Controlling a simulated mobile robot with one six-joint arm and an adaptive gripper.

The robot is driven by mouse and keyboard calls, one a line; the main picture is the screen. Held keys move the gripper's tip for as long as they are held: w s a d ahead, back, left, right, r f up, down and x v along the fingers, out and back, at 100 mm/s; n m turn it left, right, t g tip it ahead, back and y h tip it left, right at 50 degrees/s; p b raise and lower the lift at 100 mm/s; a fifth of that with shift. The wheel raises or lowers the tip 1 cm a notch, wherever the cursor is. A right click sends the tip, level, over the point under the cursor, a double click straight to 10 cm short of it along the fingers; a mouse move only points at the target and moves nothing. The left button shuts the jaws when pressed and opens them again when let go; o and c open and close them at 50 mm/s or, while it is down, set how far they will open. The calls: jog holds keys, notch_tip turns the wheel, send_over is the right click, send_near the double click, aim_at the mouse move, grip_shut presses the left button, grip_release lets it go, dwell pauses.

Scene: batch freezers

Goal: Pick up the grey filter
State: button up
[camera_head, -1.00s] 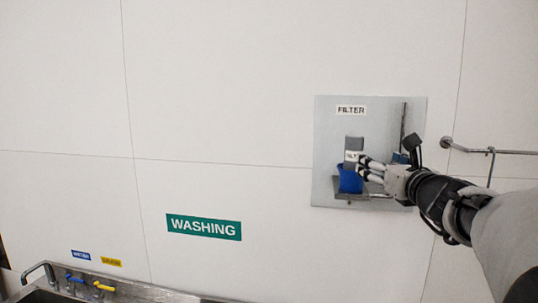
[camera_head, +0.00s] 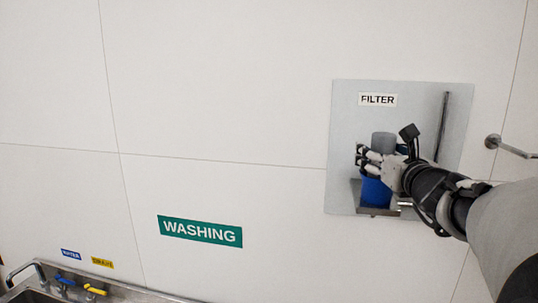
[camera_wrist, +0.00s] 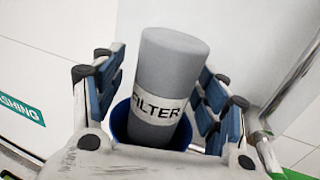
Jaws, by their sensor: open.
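The grey filter (camera_head: 383,142) is a cylinder with a white label reading FILTER. It stands in a blue holder (camera_head: 376,192) on a small metal shelf on the wall panel. In the wrist view the filter (camera_wrist: 168,70) stands between the blue-padded fingers of my gripper (camera_wrist: 160,100), with a gap showing on each side. My gripper (camera_head: 366,163) is open around the filter in the head view and hides its lower part. The blue holder's rim (camera_wrist: 122,118) shows below the filter in the wrist view.
A metal panel (camera_head: 345,120) with a FILTER sign backs the shelf (camera_head: 374,211). A vertical metal bar (camera_head: 442,125) stands close to the right. A wall rail (camera_head: 512,147) is further right. A sink with taps (camera_head: 66,283) is at the lower left.

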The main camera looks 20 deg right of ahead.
jog(key=shift+w+d, duration=0.35)
jog(key=shift+s+a+r, duration=0.15)
jog(key=shift+s+a, duration=0.1)
jog(key=shift+s, duration=0.25)
jog(key=shift+s+a+r, duration=0.15)
jog(key=shift+s+a, duration=0.05)
jog(key=shift+s, duration=0.3)
jog(key=shift+c, duration=0.7)
jog(key=shift+w+d+f, duration=0.25)
jog(key=shift+w, duration=0.4)
jog(key=c, duration=0.4)
jog(key=shift+s+a+r, duration=0.15)
jog(key=shift+s, duration=0.2)
jog(key=c, duration=0.4)
jog(key=shift+w, duration=0.2)
jog(key=shift+c, duration=2)
jog(key=shift+s, duration=0.1)
jog(key=shift+c, duration=0.2)
